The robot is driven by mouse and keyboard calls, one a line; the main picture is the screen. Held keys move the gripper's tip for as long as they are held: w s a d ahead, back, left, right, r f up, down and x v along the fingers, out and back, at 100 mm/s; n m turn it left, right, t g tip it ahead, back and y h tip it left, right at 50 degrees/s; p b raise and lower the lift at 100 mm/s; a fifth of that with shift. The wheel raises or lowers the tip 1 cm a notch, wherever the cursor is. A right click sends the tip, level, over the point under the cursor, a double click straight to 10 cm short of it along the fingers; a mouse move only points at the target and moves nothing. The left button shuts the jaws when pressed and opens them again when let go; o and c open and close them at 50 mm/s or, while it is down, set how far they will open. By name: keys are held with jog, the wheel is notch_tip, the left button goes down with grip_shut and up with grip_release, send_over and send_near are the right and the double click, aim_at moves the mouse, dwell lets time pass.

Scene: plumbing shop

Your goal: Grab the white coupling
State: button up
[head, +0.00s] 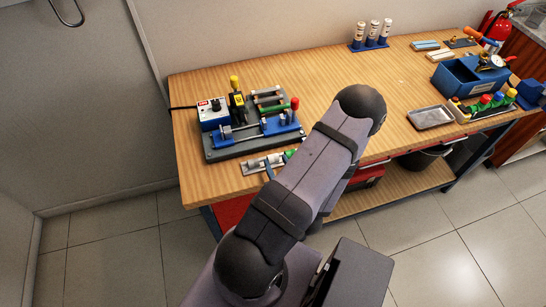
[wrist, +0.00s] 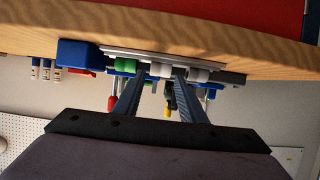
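The white coupling (wrist: 160,70) lies in a row on a thin metal tray (wrist: 150,57) near the table edge in the wrist view. A green coupling (wrist: 126,65) is on its left and a pale grey one (wrist: 198,74) on its right. My gripper (wrist: 156,80) is open, and the white coupling shows between its two fingertips. The frames do not settle whether the fingers touch it. In the head view the row of couplings (head: 262,163) sits at the table's front edge, partly hidden by my arm, which also hides most of the gripper.
A dark board with a blue clamp rig (head: 262,134) stands just behind the row. A blue block (wrist: 76,53) is left of the row in the wrist view. A metal tray (head: 431,118) and a blue toolbox (head: 468,80) stand at the right. The table's middle is clear.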

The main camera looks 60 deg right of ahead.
aim_at(274, 157)
jog(key=shift+p+x, duration=0.45)
jog(key=shift+x, duration=1.1)
jog(key=c, duration=0.8)
jog(key=shift+o, duration=0.2)
jog(key=shift+r, duration=0.15)
jog(key=shift+r, duration=0.95)
notch_tip(274, 157, up, 8)
jog(key=p, duration=0.3)
